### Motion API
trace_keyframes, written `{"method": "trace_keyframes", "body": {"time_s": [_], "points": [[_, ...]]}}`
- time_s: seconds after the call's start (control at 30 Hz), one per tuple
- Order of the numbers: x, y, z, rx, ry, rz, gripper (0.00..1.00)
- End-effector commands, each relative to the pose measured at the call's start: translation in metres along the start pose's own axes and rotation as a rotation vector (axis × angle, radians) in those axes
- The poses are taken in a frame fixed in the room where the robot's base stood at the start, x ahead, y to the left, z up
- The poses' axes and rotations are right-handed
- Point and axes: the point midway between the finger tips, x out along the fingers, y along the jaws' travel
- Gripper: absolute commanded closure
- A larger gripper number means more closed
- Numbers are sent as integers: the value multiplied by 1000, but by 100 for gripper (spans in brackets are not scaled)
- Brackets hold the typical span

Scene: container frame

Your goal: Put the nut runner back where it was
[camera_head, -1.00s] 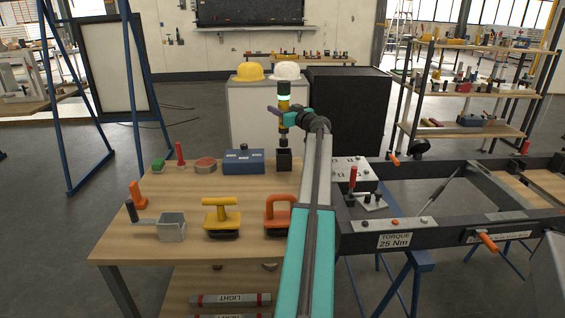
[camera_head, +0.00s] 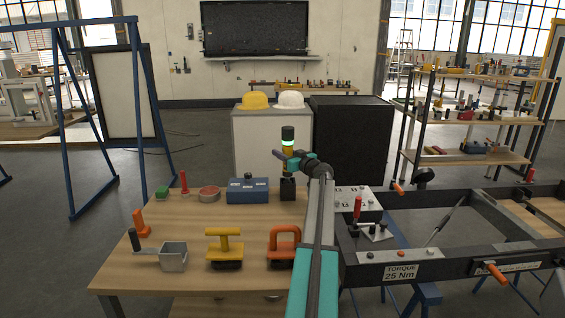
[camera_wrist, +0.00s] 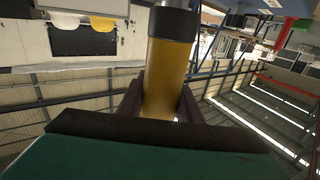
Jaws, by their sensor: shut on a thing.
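The nut runner (camera_head: 288,140) is an upright tool with a black top, a lit green band and a yellow body. It stands directly over a black square holder (camera_head: 288,187) at the back right of the wooden workbench. Its lower end meets the holder's top and appears to be inside it; my gripper partly hides this. My gripper (camera_head: 289,157) is shut around the tool's body. In the wrist view the yellow body of the nut runner (camera_wrist: 166,75) stands between the dark jaws, with a dark collar at the picture's top. The holder does not show in that view.
A blue box (camera_head: 247,191) stands just left of the holder. A yellow-handled tool (camera_head: 225,247), an orange-handled tool (camera_head: 284,243) and a grey metal cup (camera_head: 173,257) sit nearer the front. A dark frame (camera_head: 440,268) lies right of the bench.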

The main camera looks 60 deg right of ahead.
Motion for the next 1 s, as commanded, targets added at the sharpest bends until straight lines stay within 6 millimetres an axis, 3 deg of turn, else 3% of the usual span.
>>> {"method": "trace_keyframes", "body": {"time_s": [0.5, 1.0], "points": [[0, -1, 34, 1, 3, -1, 100], [1, -1, 37, 0, 3, -1, 100]]}}
